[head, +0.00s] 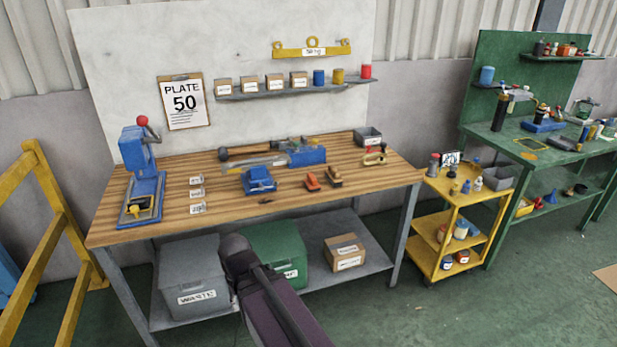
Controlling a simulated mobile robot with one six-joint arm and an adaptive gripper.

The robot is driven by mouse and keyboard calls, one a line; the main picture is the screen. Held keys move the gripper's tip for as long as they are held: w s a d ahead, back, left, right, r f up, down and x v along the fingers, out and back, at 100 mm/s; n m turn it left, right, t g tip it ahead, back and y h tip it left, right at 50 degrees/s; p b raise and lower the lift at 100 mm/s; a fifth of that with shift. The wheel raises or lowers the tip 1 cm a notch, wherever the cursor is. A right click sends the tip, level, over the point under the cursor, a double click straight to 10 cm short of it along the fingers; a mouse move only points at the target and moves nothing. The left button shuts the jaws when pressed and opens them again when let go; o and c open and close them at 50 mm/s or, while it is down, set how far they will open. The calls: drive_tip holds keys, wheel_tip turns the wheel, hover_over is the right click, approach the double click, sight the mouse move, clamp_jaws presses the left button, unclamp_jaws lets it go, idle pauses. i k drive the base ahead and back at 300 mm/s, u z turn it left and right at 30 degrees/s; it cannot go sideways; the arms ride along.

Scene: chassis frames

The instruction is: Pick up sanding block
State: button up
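Two small orange and brown blocks lie on the wooden bench top (225,195), right of its middle. One is an orange-red block (312,182), and beside it on the right is a browner block (335,176). Either may be the sanding block; they are too small to tell which. A dark link of my arm rises from the bottom centre in front of the bench. I cannot make out gripper fingers in the head view, and nothing visible of my arm touches either block.
A blue vise (258,179) stands left of the blocks, and a yellow-handled tool (375,157) lies to their right. A blue press (142,175) stands at the left end. A grey bin (190,275) and green bin (275,250) are below. A yellow cart (455,225) stands right.

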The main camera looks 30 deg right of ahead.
sight(311, 183)
drive_tip(key=z, duration=0.5)
drive_tip(key=i, duration=1.05)
drive_tip(key=z, duration=0.55)
